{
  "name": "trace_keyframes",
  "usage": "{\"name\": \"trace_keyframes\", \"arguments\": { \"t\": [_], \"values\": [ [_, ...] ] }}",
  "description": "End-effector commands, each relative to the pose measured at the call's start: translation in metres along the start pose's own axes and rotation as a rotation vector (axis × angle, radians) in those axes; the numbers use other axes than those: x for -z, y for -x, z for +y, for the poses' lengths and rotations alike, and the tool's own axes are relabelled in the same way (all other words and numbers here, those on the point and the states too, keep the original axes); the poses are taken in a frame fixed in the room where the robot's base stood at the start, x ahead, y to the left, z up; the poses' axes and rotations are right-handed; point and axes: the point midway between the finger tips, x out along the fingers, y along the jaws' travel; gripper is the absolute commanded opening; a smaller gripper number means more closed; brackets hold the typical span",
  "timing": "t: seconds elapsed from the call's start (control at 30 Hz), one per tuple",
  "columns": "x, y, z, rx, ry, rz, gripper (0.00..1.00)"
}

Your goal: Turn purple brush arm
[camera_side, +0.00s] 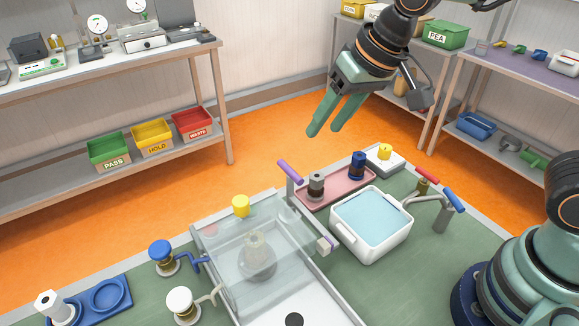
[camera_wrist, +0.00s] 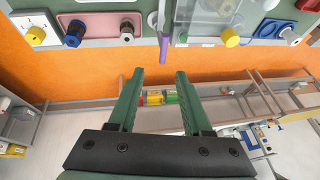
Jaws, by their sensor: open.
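The purple brush arm (camera_side: 290,172) is a short purple bar on a grey post at the back edge of the green bench, just left of the pink tray. In the wrist view the purple bar (camera_wrist: 164,48) hangs just beyond the fingertips, roughly in line with the gap between them. My gripper (camera_side: 325,131) has two green fingers. It is open and empty, above and behind the bench, apart from the purple bar. Its fingers also show in the wrist view (camera_wrist: 160,73).
A clear-covered box (camera_side: 225,262) with a yellow knob (camera_side: 241,206) stands left of the purple bar. The pink tray (camera_side: 345,192) holds a grey and a blue knobbed piece. A white basin (camera_side: 371,228) of blue liquid is in front. Orange floor lies behind the bench.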

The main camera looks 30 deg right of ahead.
Motion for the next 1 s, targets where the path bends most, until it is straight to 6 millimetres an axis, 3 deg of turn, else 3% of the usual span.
{"name": "trace_keyframes", "arguments": {
  "t": [0.23, 0.7, 1.0],
  "values": [
    [-0.001, -0.021, -0.006, 0.003, -0.005, -0.009, 0.5],
    [-0.002, -0.095, -0.007, 0.004, -0.004, -0.009, 0.5],
    [-0.002, -0.12, -0.008, 0.006, -0.004, -0.006, 0.5]
  ]
}}
